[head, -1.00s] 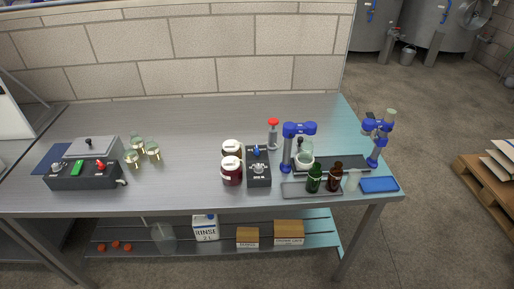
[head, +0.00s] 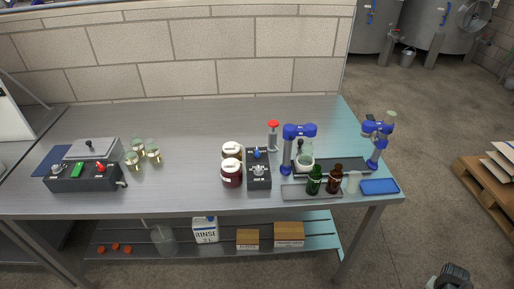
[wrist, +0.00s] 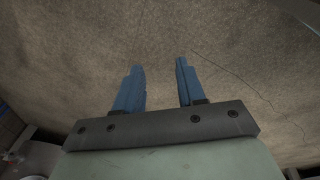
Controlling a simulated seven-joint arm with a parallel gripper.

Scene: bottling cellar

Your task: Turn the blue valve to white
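A small blue handle (head: 257,153) stands on the far part of a dark control box (head: 259,183) on the steel bench, in the head view. A grey-white round fitting (head: 259,170) sits nearer on the same box. Which way the blue handle points, and any white mark for it, are too small to tell. My gripper (wrist: 158,68) shows in the wrist view with its two blue fingers apart and nothing between them. It faces bare floor, away from the box. A dark part of my arm shows at the lower right of the head view.
Two dark-red jars with white lids (head: 231,172) stand close left of the box. A red-topped bottle (head: 273,135) stands behind it. A blue-and-grey stand (head: 299,131), a green bottle (head: 314,180) and a brown bottle (head: 335,178) are right.

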